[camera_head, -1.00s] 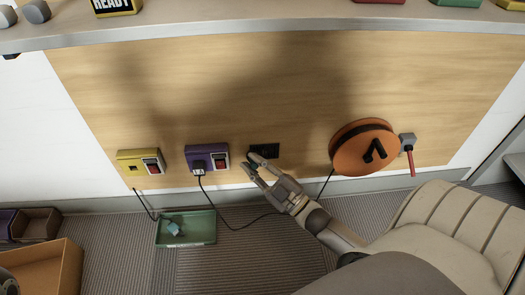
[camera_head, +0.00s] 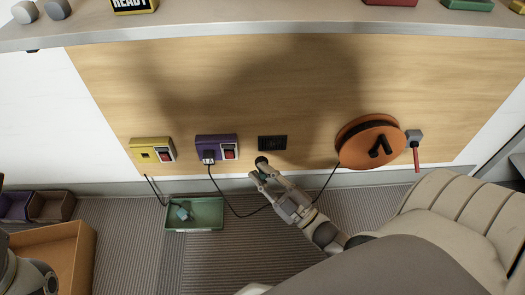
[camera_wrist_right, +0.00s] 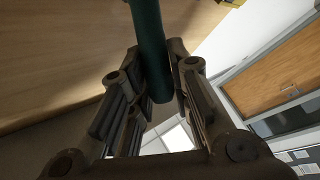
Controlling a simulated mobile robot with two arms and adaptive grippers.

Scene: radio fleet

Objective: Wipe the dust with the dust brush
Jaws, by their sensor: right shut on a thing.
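My right gripper (camera_head: 262,179) is shut on the dust brush (camera_head: 262,161). Only the brush's dark round tip shows in the head view, just below the black slotted panel (camera_head: 272,143) on the wooden wall, with a small gap between them. In the right wrist view a dark green rod, the brush handle (camera_wrist_right: 150,45), stands between the fingers (camera_wrist_right: 157,95). The bristles are hidden there. I cannot make out any dust on the panel. My left gripper is out of view; a piece of my left arm seems to show at the bottom left.
Left of the panel are a purple switch box (camera_head: 217,144) and a yellow one (camera_head: 154,148). A green tray (camera_head: 178,226) is on the floor. Black cables hang near my gripper. A shelf (camera_head: 240,28) juts out above.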

